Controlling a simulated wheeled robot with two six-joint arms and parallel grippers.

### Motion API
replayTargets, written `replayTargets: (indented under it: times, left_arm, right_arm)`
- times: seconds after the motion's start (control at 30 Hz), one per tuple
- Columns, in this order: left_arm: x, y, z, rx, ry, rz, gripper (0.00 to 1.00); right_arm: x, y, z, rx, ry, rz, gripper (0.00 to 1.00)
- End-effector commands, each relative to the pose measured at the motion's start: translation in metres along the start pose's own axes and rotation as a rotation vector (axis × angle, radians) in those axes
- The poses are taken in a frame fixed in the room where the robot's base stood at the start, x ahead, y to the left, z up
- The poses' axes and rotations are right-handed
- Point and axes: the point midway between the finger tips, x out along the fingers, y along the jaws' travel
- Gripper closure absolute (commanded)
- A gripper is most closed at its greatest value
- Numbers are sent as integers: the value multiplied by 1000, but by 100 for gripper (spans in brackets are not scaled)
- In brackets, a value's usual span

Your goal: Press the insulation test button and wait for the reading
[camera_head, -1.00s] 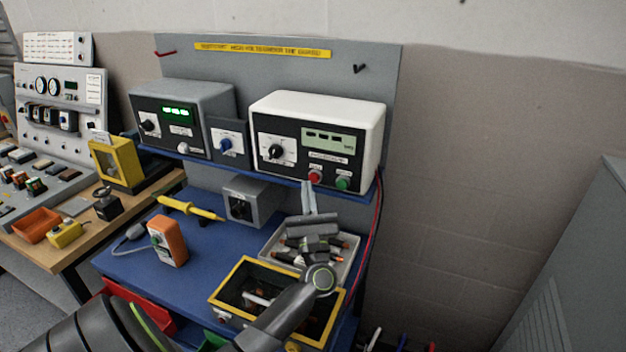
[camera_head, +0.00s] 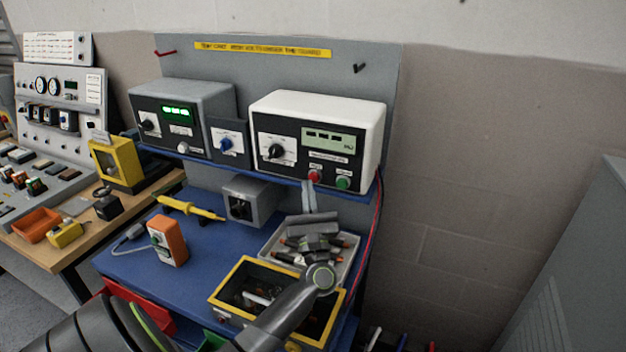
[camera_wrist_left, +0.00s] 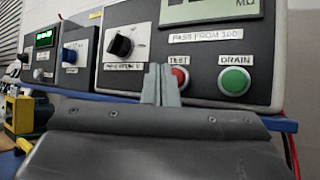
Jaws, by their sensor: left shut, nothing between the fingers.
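The white insulation tester (camera_head: 318,130) stands on the upper blue shelf. It has a black dial, and its display (camera_head: 327,140) shows dash-like marks. The red TEST button (camera_head: 314,176) is low on its front; in the left wrist view the button (camera_wrist_left: 181,77) is partly hidden behind my fingertips. The green DRAIN button (camera_head: 342,183) is to its right. My left gripper (camera_head: 309,186) is shut and empty, its fingertips just in front of and slightly left of the red button. I cannot tell whether they touch it. My right gripper is not in view.
A grey supply unit (camera_head: 182,115) with a green display stands left of the tester. Below are a blue bench (camera_head: 200,270), an orange handheld device (camera_head: 167,240), a grey tray (camera_head: 352,250) and a yellow-rimmed box (camera_head: 240,275). Red cables (camera_head: 378,205) hang at the shelf's right end.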

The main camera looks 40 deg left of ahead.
Motion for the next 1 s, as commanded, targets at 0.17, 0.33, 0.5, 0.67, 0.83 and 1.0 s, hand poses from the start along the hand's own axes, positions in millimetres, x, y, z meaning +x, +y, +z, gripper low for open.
replayTargets:
  times: [0.17,0.33,0.5,0.67,0.83,1.0]
  left_arm:
    - [4,-4,-4,1,-2,0,100]
    - [5,-4,-4,1,0,0,100]
    - [5,-4,-4,1,0,0,100]
    - [6,-4,-4,1,0,0,100]
    - [7,-5,-6,0,0,0,100]
    - [9,-6,-7,0,0,0,100]
  right_arm:
    - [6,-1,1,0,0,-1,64]
    - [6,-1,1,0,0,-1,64]
    - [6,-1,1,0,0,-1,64]
    - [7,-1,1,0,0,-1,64]
    - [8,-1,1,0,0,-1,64]
    - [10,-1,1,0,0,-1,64]
